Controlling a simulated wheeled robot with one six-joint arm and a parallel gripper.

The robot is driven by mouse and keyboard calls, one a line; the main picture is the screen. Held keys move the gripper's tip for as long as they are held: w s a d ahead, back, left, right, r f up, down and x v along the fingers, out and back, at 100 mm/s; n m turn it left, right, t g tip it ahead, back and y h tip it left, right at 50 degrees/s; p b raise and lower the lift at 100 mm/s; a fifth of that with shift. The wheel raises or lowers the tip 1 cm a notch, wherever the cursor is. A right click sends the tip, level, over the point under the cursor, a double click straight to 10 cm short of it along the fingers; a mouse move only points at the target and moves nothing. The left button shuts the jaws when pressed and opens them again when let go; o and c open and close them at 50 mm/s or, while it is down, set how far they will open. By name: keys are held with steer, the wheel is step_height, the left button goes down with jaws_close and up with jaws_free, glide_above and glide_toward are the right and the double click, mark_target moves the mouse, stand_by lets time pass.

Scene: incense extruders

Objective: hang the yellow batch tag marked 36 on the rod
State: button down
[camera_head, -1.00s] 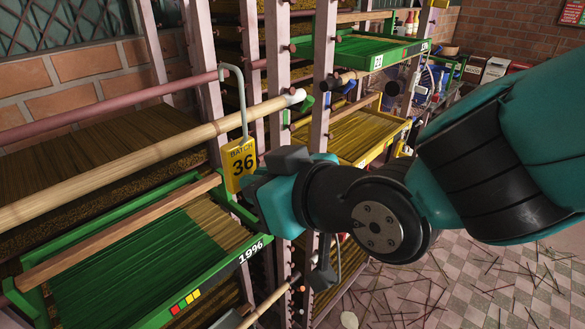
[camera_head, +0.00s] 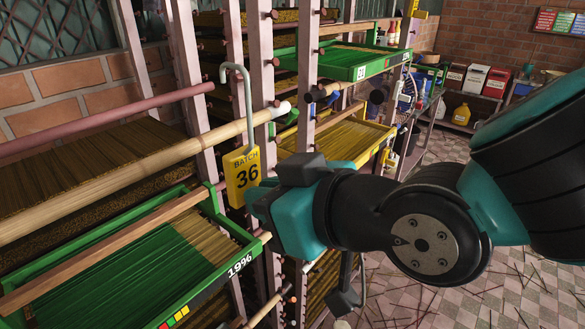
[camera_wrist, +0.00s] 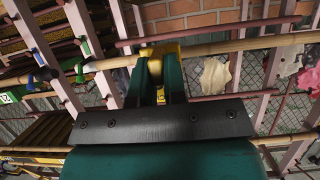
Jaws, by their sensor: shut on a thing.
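The yellow batch tag marked 36 (camera_head: 242,176) hangs upright below its grey wire hook (camera_head: 247,112). My gripper (camera_head: 253,200) is shut on the tag from the right; its fingertips are mostly hidden in the head view. In the wrist view the green fingers (camera_wrist: 158,72) close on the yellow tag (camera_wrist: 160,50). The pale bamboo rod (camera_head: 130,172) slopes up to a white tip (camera_head: 282,108). The hook's shank crosses in front of the rod, left of that tip, and its bend stands above the rod. I cannot tell whether the hook is around the rod.
A reddish rod (camera_head: 110,124) runs behind the bamboo rod. Pink rack posts (camera_head: 262,60) stand close behind. A yellow tray (camera_head: 345,142) is farther right. Tiled floor with scattered sticks lies at lower right.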

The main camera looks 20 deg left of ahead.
steer(key=shift+s+d+b, duration=0.15)
steer(key=shift+s+d, duration=0.2)
steer(key=shift+d, duration=0.45)
steer(key=shift+s+d+b, duration=0.2)
steer(key=shift+s+d, duration=0.1)
steer(key=shift+d, duration=0.5)
steer(key=shift+s+d+b, duration=0.15)
steer(key=shift+s+d, duration=0.2)
steer(key=shift+d, duration=0.45)
